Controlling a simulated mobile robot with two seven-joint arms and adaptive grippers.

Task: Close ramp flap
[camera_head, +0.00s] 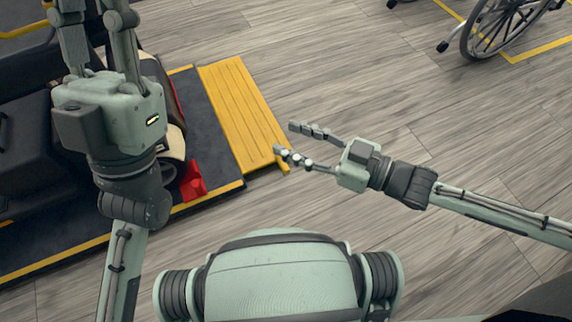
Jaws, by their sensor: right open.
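The yellow ridged ramp flap (235,105) lies folded out along the edge of a dark platform (210,125), low over the wooden floor. My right gripper (284,140) is open and empty, its fingers spread and pointing left. Its lower fingertip appears beside the flap's right edge near the near corner; I cannot tell whether it touches. My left gripper (96,15) is over the platform on the left, fingers pointing up the picture. Its fingertips run out at the top edge, so its opening is hidden.
A dark scooter (35,140) stands on the platform, partly behind my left arm. A red part (192,181) shows near the platform's front edge. A wheelchair (495,25) stands at the top right by yellow floor lines. The floor between is clear.

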